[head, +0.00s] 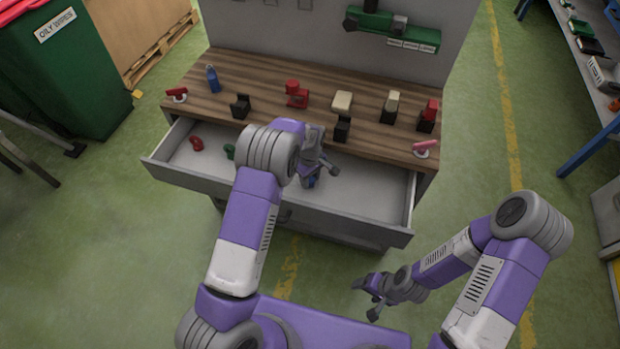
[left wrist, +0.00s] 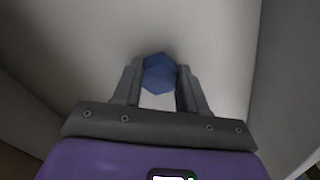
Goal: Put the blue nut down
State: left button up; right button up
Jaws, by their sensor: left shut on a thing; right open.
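The blue nut (left wrist: 159,74) is a hexagonal piece between the fingertips of my left gripper (left wrist: 158,88) in the left wrist view. The left gripper is shut on it. In the head view the left gripper (head: 318,176) reaches down into the open drawer (head: 370,200), and a small bit of the blue nut (head: 310,182) shows below it. The pale drawer floor is close behind the nut; I cannot tell whether they touch. My right gripper (head: 372,297) is open and empty, in front of the drawer at the lower right.
A red nut (head: 197,144) and a green piece (head: 229,151) lie in the drawer's left part. The wooden bench top (head: 260,92) above holds a blue bottle (head: 212,79), a red part (head: 296,94) and several black holders. The drawer's right part is clear.

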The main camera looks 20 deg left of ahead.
aim_at(310, 180)
pick_arm(q)
jog(key=o, duration=1.2)
jog(key=shift+f, duration=0.1)
jog(key=shift+c, duration=0.2)
notch_tip(310, 180, up, 12)
jog(key=p, duration=0.3)
jog(key=shift+p, duration=0.4)
jog(key=shift+r, duration=0.2)
